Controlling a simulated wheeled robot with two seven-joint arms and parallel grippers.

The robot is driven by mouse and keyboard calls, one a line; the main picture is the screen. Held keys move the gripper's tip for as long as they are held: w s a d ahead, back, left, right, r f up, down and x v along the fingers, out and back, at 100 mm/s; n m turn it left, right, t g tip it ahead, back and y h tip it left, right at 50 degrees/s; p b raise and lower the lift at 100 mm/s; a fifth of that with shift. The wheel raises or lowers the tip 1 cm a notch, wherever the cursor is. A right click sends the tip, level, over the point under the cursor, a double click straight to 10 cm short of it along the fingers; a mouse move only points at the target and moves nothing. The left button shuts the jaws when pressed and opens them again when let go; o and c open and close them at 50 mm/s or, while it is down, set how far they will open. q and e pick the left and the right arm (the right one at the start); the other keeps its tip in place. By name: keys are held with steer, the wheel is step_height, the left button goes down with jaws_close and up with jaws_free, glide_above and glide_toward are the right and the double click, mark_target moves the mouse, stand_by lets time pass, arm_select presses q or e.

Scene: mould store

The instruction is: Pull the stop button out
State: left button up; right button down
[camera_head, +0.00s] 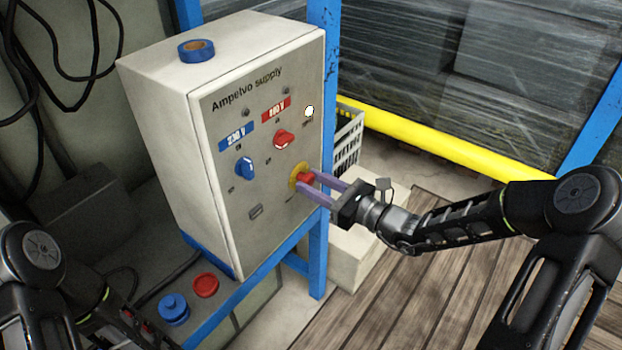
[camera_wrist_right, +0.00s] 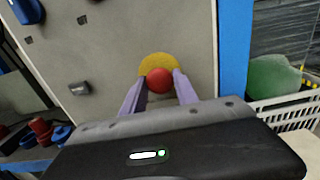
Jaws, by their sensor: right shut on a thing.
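The red stop button (camera_head: 306,179) sits on a yellow round plate (camera_head: 295,172) at the lower right of the grey front panel of the supply box (camera_head: 262,190). My right gripper (camera_head: 311,184) reaches in from the right, its two purple fingers on either side of the button and shut on it. In the right wrist view the red button (camera_wrist_right: 159,80) shows between the fingertips, with the yellow plate (camera_wrist_right: 158,64) behind it. My left arm shows at the lower left of the head view; its gripper cannot be made out.
The panel also has a blue knob (camera_head: 245,168), a red knob (camera_head: 284,139) and a lit white lamp (camera_head: 310,111). A blue tape roll (camera_head: 196,50) lies on the box. Blue and red plugs (camera_head: 174,309) stand on the ledge below. A white crate (camera_head: 347,140) stands behind.

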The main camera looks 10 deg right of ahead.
steer(key=shift+d+f, duration=0.1)
steer(key=c, duration=0.9)
jaws_free()
steer(key=shift+s, duration=0.15)
steer(key=shift+d, duration=0.1)
steer(key=v, duration=0.7)
steer(key=shift+s+d, duration=0.2)
steer(key=shift+s, duration=0.1)
